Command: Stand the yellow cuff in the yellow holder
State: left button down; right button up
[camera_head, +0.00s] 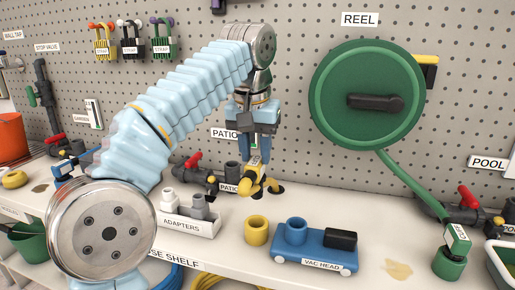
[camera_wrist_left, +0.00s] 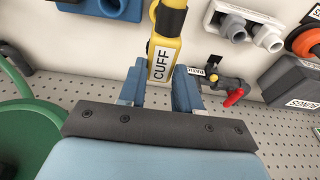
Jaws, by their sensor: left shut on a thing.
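My left gripper (camera_head: 258,150) is shut on the yellow cuff (camera_head: 256,178), which hangs below the fingers with its "CUFF" label showing. In the left wrist view, the cuff (camera_wrist_left: 167,32) sits between the two blue fingertips (camera_wrist_left: 160,80) and runs out past the top edge. The yellow holder (camera_head: 257,231) is a short open cup on the shelf, left of the blue vac head. In the head view the cuff's lower end is above the holder in the picture, apart from it. My right gripper is not in view.
The blue vac head (camera_head: 315,248) stands right of the yellow holder. The adapters tray (camera_head: 185,224) is to its left. A green cuff (camera_head: 457,240) stands in a green holder (camera_head: 449,265) at the right. Pipes with red valves line the pegboard's foot; a green reel (camera_head: 345,125) hangs above.

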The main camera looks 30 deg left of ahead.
aim_at(255, 187)
pick_arm(q)
notch_tip(255, 187, down, 6)
jog(key=b, duration=0.4)
jog(key=shift+r, duration=0.2)
jog(key=shift+s, duration=0.1)
dwell(1.1)
jog(key=shift+f+b, duration=1.9)
jog(key=shift+f, duration=1)
jog(key=c, duration=0.7)
grip_release()
jog(key=shift+r, duration=0.15)
